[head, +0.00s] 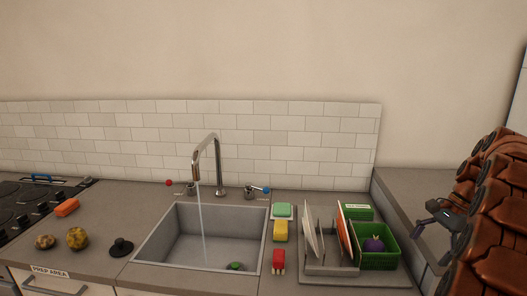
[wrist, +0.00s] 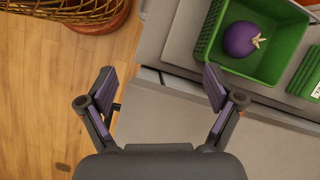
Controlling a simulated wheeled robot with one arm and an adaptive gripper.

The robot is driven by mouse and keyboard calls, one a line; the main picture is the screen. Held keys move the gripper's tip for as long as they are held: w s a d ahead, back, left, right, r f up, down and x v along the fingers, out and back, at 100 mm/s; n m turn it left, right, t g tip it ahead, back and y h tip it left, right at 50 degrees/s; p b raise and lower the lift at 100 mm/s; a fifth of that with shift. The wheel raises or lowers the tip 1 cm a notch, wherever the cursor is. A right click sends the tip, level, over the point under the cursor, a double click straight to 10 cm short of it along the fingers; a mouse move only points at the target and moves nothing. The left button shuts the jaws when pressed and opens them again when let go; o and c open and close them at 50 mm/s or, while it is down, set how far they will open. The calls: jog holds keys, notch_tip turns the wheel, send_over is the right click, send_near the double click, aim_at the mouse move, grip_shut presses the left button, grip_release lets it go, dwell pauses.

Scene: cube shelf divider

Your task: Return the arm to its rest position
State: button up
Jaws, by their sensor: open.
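My gripper (head: 436,216) is at the right side of the head view, to the right of the dish area and apart from it. In the wrist view my gripper (wrist: 158,74) is open with its two dark fingers wide apart and nothing between them. Below it in that view are the counter edge, a pale cabinet front and the wooden floor (wrist: 50,95). A green basket (head: 379,260) holding a purple round vegetable (head: 374,244) stands on the counter; the basket also shows in the wrist view (wrist: 205,42).
A sink (head: 160,238) with a running tap (head: 213,160) is in the middle. A dish rack (head: 330,270) with plates stands left of the basket. Several sponges or brushes lie between sink and rack. A wicker basket (wrist: 70,8) is at the wrist view's top left.

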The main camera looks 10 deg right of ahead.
jog(key=s+a+r+n+g+h, duration=0.15)
jog(key=a+n, duration=0.35)
jog(key=a, duration=0.8)
jog(key=s+a+r+n+g, duration=0.1)
jog(key=s+a+n, duration=0.25)
jog(key=a, duration=0.95)
jog(key=s+a+f+n+h, duration=0.1)
jog(key=s+a+f+n, duration=0.2)
jog(key=s, duration=0.6)
jog(key=s+a+f+n+h, duration=0.2)
jog(key=s+a+f+n, duration=0.2)
jog(key=s+a+n, duration=0.2)
jog(key=s+a, duration=0.2)
jog(key=s, duration=0.1)
jog(key=shift+s+f, duration=0.15)
jog(key=shift+s, duration=0.05)
